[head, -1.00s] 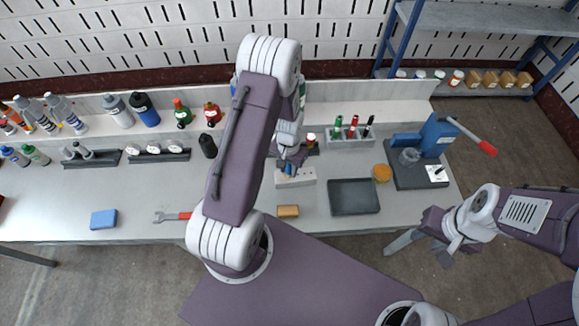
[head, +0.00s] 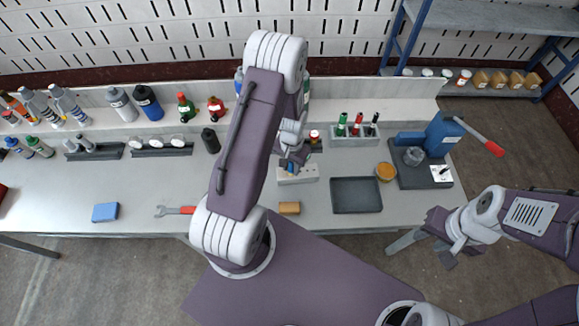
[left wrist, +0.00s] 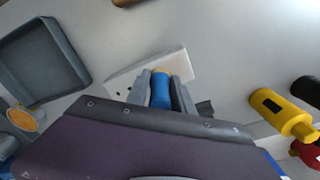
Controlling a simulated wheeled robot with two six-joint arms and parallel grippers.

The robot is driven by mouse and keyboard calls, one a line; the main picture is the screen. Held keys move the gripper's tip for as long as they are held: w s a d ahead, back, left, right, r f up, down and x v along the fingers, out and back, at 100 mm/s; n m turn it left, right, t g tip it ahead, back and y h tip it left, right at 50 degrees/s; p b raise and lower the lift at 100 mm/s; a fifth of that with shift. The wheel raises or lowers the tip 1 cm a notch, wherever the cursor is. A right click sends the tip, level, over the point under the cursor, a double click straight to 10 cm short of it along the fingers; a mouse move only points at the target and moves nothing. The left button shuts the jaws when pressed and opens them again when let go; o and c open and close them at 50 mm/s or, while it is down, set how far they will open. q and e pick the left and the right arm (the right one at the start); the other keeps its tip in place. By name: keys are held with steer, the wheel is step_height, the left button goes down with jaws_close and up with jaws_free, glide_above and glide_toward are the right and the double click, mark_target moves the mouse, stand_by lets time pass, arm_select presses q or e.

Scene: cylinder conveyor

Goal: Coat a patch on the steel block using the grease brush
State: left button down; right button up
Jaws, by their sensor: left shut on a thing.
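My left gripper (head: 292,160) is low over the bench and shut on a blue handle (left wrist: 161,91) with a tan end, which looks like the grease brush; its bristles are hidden. A pale block with small dark holes (head: 297,175), perhaps the steel block, lies right at the gripper, and also shows in the left wrist view (left wrist: 120,86). I cannot tell whether the brush touches it. A round tin with orange-yellow contents (head: 385,171) stands right of it. My right gripper (head: 458,254) is open and empty, off the bench's front right.
A dark tray (head: 356,195) lies right of the pale block, and a tan block (head: 289,208) in front. A blue press with a red lever (head: 443,135) stands at right. A red-handled wrench (head: 176,210) and blue box (head: 105,212) lie left. Bottles line the back.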

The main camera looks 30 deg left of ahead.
arm_select(q)
step_height(320, 180, up, 3)
steer(key=shift+r+p, duration=0.2)
steer(key=shift+p, duration=1.05)
steer(key=shift+a+r+p, duration=0.1)
steer(key=shift+r+p, duration=0.5)
steer(key=shift+r, duration=0.15)
step_height(320, 180, up, 2)
steer(key=shift+r+p, duration=0.1)
steer(key=shift+p, duration=0.9)
steer(key=shift+r+p, duration=0.4)
steer(key=shift+r, duration=0.1)
